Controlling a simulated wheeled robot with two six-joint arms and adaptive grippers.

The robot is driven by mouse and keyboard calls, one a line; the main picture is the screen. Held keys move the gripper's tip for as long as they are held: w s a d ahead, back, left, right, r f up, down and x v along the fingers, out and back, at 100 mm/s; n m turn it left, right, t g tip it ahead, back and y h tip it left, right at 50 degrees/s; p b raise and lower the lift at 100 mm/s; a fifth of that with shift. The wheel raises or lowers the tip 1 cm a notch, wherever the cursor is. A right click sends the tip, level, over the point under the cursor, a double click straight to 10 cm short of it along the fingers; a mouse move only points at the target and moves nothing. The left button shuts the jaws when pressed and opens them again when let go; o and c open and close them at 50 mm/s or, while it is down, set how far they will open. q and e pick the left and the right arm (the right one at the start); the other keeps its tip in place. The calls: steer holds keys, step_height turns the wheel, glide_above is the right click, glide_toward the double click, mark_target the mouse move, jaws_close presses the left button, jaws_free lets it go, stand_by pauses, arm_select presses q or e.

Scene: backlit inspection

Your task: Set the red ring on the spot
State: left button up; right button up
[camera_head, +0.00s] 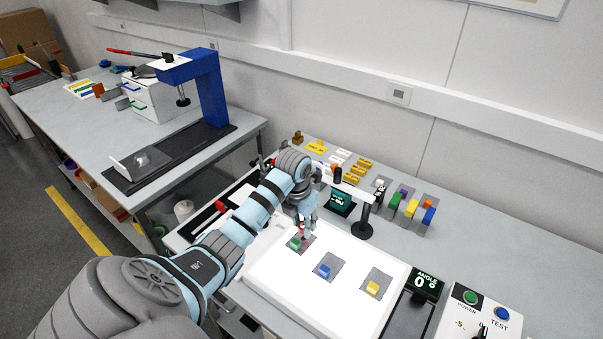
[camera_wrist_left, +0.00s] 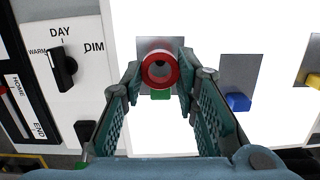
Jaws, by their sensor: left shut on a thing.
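The red ring (camera_wrist_left: 160,71) shows between my left fingertips in the left wrist view, with its hole facing the camera. In the head view only a small bit of red (camera_head: 301,224) shows at the tips. My left gripper (camera_head: 304,229) is shut on the ring. It is over the grey square with the green block (camera_head: 296,244), at the left end of the bright white panel (camera_head: 330,298). In the left wrist view the green block (camera_wrist_left: 160,95) shows just below the ring. I cannot tell the gap between ring and square. My right gripper is not in view.
Two more grey squares on the panel carry a blue block (camera_head: 325,271) and a yellow block (camera_head: 373,287). A black post (camera_head: 363,222) stands behind the panel. A control box with a DAY/DIM knob (camera_wrist_left: 62,66) lies left of the panel in the wrist view.

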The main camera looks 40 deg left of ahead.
mark_target(302, 227)
arm_select(q)
step_height(302, 227, down, 4)
steer(key=b, duration=0.3)
steer(key=shift+f, duration=0.1)
steer(key=shift+c, duration=0.2)
steer(key=shift+r, duration=0.25)
steer(key=shift+f, duration=0.15)
steer(key=o, duration=0.8)
steer(key=shift+o, duration=0.2)
